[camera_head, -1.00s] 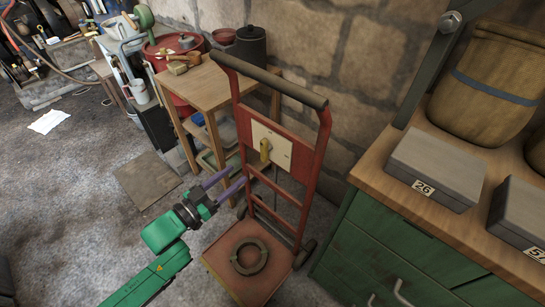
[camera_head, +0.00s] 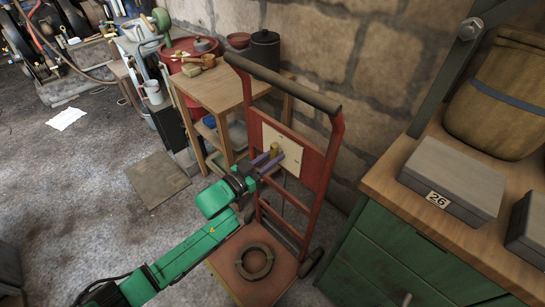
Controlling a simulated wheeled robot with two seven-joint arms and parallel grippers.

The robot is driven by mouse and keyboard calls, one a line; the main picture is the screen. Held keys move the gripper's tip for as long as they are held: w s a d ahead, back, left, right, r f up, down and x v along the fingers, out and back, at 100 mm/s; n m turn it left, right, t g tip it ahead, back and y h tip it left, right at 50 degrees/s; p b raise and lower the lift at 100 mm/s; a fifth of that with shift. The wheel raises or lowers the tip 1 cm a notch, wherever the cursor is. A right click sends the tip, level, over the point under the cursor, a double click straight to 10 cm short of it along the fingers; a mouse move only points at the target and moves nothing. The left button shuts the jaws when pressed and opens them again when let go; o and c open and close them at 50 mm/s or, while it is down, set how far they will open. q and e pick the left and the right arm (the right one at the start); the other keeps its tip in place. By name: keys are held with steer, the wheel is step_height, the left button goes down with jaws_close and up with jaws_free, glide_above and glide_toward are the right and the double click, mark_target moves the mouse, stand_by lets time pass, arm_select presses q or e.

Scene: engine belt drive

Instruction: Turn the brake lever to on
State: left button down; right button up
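The brake lever (camera_head: 275,148) is a small yellow handle on a pale square plate (camera_head: 293,154), fixed to the red upright frame of a hand truck (camera_head: 319,172). My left gripper (camera_head: 273,158) has purple fingers and reaches up from the lower left to the lever. Its fingertips are at the lever and overlap its lower part in the camera_head view. I cannot tell whether the fingers press on the lever or only stand around it. My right gripper is not in view.
A dark ring (camera_head: 254,262) lies on the truck's red base plate (camera_head: 229,264). A wooden table (camera_head: 218,90) stands behind, to the left. A green cabinet (camera_head: 390,247) with grey boxes stands close on the right. A stone wall is behind. The floor at left is mostly open.

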arm_select(q)
steer(key=shift+m, duration=0.4)
steer(key=m, duration=0.3)
steer(key=shift+f+m+b, duration=0.1)
steer(key=shift+m+b, duration=0.2)
steer(key=shift+b, duration=0.05)
steer(key=m, duration=0.3)
steer(key=shift+w+a+m+b, duration=0.1)
steer(key=shift+m+b, duration=0.2)
steer(key=shift+b, duration=0.1)
steer(key=m+b, duration=0.1)
steer(key=m, duration=0.2)
steer(key=shift+m, duration=0.3)
steer(key=m+b, duration=0.1)
steer(key=m, duration=0.2)
steer(key=shift+b, duration=0.3)
steer(key=shift+r+m+b, duration=0.25)
steer(key=shift+m+b, duration=0.3)
steer(key=shift+m, duration=1.15)
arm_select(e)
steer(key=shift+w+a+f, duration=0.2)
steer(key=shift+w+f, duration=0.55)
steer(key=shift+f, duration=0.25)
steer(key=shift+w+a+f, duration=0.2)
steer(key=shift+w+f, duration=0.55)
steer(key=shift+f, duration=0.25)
arm_select(q)
steer(key=c, duration=0.7)
jaws_free()
